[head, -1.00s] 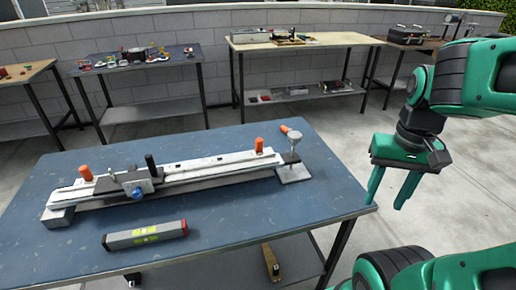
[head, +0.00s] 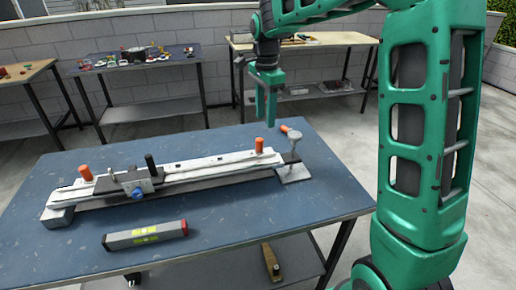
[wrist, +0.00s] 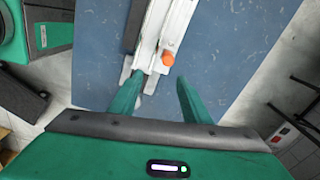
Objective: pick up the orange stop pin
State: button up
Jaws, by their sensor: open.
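Two orange pins stand upright on a long pale rail (head: 205,168) on the blue table. One orange pin (head: 86,173) is near the rail's left end, the other (head: 259,146) near its right end. My gripper (head: 268,119) points down above the right end, open and empty. In the wrist view an orange pin (wrist: 168,58), which seems to be the right one, shows just beyond the open fingertips (wrist: 161,77) and is not between them. The gap in height cannot be told exactly.
A slide with a blue knob (head: 137,194) and a black upright (head: 151,164) sits on the rail. A pale funnel-shaped piece (head: 295,136) and an orange-tipped item (head: 285,129) are close to the right pin. A level (head: 145,235) lies in front. The table's right side is clear.

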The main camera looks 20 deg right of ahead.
aim_at(259, 139)
jog(key=shift+w+a+f+m, duration=0.3)
jog(key=shift+w+a+f, duration=0.15)
jog(key=shift+w+a, duration=0.25)
jog(key=shift+f, duration=5.15)
grip_shut()
